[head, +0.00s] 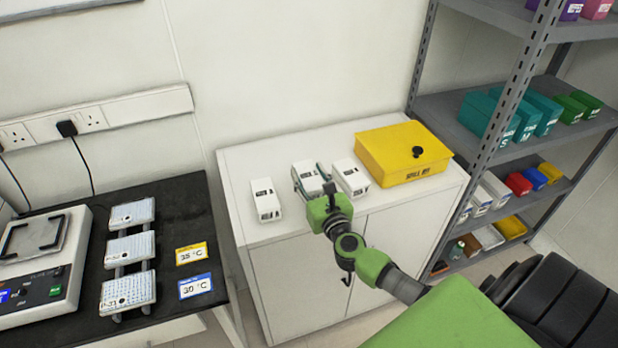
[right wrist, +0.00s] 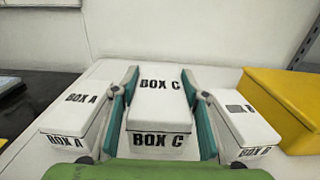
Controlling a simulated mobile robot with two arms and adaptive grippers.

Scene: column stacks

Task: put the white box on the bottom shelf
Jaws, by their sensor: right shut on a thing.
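Three white boxes stand in a row on the white cabinet (head: 240,165). The middle one, BOX C (head: 306,170), is between the fingers of my right gripper (head: 313,186). In the right wrist view the teal fingers press on both sides of BOX C (right wrist: 160,101), and it appears to rest on the cabinet top. BOX A (head: 266,199) stands on its left and BOX B (head: 350,177) on its right. The bottom shelf (head: 474,262) of the grey rack is at the right, partly hidden by the upright and shelves above. My left gripper is out of view.
A yellow spill kit box (head: 403,152) stands right of BOX B. The rack's upper shelves hold teal boxes (head: 500,114) and small coloured bins. The bottom shelf holds a bottle and a yellow bin (head: 511,228). A black bench (head: 180,215) with plates and a device is at the left.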

